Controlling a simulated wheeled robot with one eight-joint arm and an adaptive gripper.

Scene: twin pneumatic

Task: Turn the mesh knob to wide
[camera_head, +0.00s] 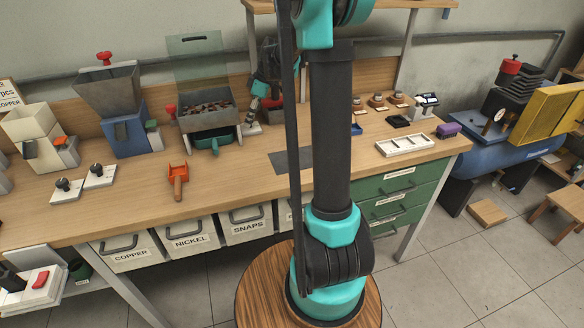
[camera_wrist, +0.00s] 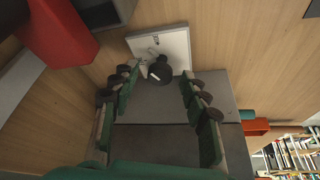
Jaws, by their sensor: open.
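A black knob (camera_wrist: 160,70) sits on a white plate (camera_wrist: 160,42) in the wrist view. The plate carries small dark marks too blurred to read, so the pointer setting cannot be told. My gripper (camera_wrist: 158,82) is open, its two green-padded fingers on either side of the knob, with gaps between them and it. In the head view my gripper (camera_head: 253,112) is low over the bench, right of the mesh-type tray, and mostly covers a white plate (camera_head: 252,129). The knob itself is largely hidden there.
A grey tray of small parts (camera_head: 208,108) with a teal scoop (camera_head: 212,140) stands just left of my gripper. A red block (camera_wrist: 62,30) is close in the wrist view. Two other black knobs on white plates (camera_head: 70,196) lie at the left. An orange scoop (camera_head: 178,178) lies in front.

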